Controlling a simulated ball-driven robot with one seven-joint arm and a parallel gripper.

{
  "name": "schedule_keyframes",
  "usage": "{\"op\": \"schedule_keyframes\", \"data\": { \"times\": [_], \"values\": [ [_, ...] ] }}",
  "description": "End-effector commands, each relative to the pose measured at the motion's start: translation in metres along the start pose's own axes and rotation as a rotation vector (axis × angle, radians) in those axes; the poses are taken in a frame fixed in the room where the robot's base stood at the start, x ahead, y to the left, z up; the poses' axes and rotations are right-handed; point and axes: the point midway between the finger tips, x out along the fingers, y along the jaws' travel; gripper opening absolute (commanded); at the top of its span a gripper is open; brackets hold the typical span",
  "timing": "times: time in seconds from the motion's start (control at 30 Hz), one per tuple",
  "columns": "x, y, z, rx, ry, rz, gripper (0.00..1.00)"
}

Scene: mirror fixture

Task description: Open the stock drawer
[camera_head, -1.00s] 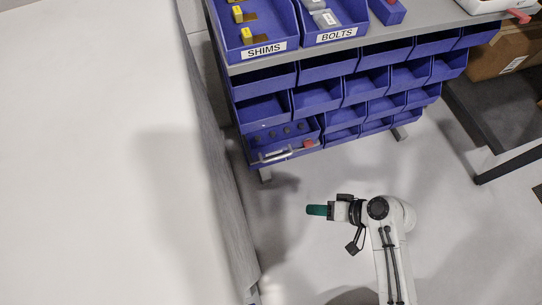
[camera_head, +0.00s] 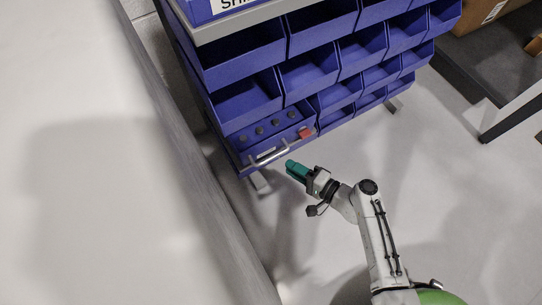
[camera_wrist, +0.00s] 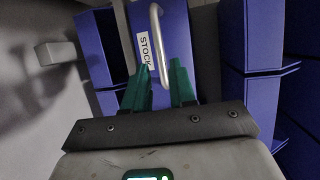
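The stock drawer (camera_head: 262,158) is the blue unit at the lower left of the rack, with a curved metal handle (camera_head: 271,157) across its front. Several dark round pieces and a red piece show on or in it. In the wrist view its blue front (camera_wrist: 176,30) carries a STOCK label (camera_wrist: 146,50), and the handle (camera_wrist: 155,40) runs lengthwise. My gripper (camera_head: 290,165) has green fingers and is just in front of the handle's right end. In the wrist view the fingers (camera_wrist: 161,70) are apart, with the handle showing between them; contact cannot be told.
Blue open bins (camera_head: 310,75) fill the rack above and to the right. A large pale surface (camera_head: 60,170) lies at the left, its edge running close to the rack. A dark table (camera_head: 470,80) with a box (camera_head: 480,15) stands at the right. The floor in front is clear.

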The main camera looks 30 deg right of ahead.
Motion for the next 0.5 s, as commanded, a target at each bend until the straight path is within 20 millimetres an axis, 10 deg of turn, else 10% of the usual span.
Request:
{"op": "schedule_keyframes", "data": {
  "times": [0.5],
  "values": [
    [0.078, 0.002, 0.001, -0.002, -0.003, 0.001, 0.25]
  ]
}}
